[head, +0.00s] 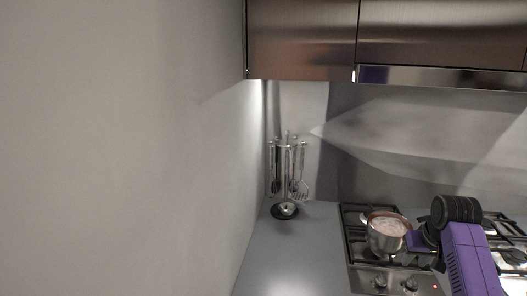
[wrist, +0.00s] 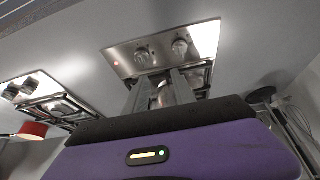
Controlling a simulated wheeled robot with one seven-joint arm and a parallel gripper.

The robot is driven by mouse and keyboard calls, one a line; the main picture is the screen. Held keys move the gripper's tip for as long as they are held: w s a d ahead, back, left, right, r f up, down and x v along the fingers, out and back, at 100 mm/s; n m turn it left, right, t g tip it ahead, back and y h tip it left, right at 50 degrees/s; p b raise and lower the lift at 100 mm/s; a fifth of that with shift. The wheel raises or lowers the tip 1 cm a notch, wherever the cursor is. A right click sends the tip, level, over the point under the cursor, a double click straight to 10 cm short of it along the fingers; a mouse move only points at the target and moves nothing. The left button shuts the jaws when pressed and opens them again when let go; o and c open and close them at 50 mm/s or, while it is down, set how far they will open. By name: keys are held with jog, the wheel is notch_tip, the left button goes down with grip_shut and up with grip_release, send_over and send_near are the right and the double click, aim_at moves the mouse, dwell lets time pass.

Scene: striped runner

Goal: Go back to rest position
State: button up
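My gripper (wrist: 160,85) reaches out over the hob in the wrist view. Its two grey fingers stand apart, and a small shiny surface shows between or beyond them; I cannot tell whether they touch it. The pot (head: 387,238) stands upright on the left burner and holds something pinkish-brown.
The gas hob (head: 367,277) has black grates and front knobs (wrist: 180,47). Utensils hang on a stand (head: 286,211) in the left corner beside the wall. Steel cabinets (head: 300,40) hang above. A red vessel (wrist: 33,130) shows in the wrist view. Counter (head: 295,255) left of the hob is clear.

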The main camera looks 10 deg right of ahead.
jog(key=s+a+f+t+h+b, duration=0.1)
jog(key=s+a+f+t, duration=0.3)
jog(key=a, duration=0.3)
jog(key=s+a+f+t+h+b, duration=0.1)
jog(key=s+a+f+t, duration=0.1)
jog(key=s+a+t, duration=0.3)
jog(key=s+a+n+y+b, duration=0.1)
jog(key=s+a, duration=0.4)
jog(key=s, duration=0.8)
jog(key=s+a+n+t+y+b, duration=0.1)
jog(key=s+a, duration=0.4)
jog(key=s, duration=0.8)
jog(key=s+a+n+y+b, duration=0.1)
jog(key=s+a, duration=0.4)
jog(key=s, duration=0.9)
jog(key=shift+a+r+n+y+b, duration=0.15)
jog(key=shift+a+n+y+b, duration=0.2)
jog(key=shift+y+b, duration=0.1)
